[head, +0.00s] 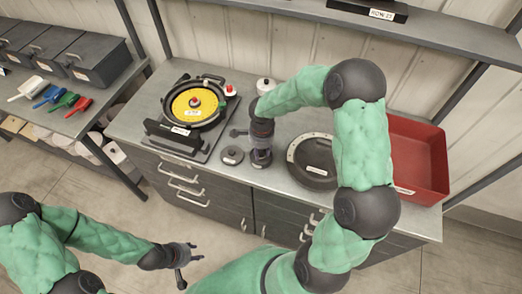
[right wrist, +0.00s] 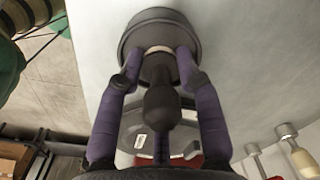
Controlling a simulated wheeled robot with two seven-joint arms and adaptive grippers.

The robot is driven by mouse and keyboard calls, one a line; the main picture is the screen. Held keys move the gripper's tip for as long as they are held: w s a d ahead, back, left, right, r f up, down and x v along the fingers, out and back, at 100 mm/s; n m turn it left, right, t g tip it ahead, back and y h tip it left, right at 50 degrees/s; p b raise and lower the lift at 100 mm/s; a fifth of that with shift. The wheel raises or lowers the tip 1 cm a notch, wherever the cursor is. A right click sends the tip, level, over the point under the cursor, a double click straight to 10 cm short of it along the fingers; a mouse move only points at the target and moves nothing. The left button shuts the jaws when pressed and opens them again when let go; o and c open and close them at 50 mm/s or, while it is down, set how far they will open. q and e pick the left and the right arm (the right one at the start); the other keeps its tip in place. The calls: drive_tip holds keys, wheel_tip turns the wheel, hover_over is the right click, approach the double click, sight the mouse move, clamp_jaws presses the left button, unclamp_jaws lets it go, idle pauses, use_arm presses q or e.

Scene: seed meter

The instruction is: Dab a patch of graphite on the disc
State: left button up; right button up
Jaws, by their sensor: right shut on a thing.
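The seed meter (head: 215,120) stands at the left of the bench, with a yellow round face (head: 187,108) and a red knob at its centre. A wide dark round piece (head: 322,176) with a pale rim and label lies right of my right gripper (head: 261,138). That gripper points down and is shut on a dark bulb-shaped handle (right wrist: 163,102). Below the handle is a dark round pot (right wrist: 128,42); it also shows in the head view (head: 261,160). I cannot tell whether the handle's lower end touches the pot. My left gripper (head: 190,266) is open and empty, in front of the bench.
A small dark labelled round piece (head: 232,155) lies left of the pot. A red bin (head: 425,150) is at the bench's right, partly behind my right arm. A white container (head: 266,85) stands at the back. Coloured scoops (head: 62,97) lie on the left side table.

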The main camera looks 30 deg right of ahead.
drive_tip(key=shift+f+b, duration=0.3)
drive_tip(key=shift+s+f+b, duration=0.1)
drive_tip(key=shift+b, duration=0.35)
idle(2.2)
drive_tip(key=shift+r+p, duration=1.7)
drive_tip(key=shift+r, duration=1.9)
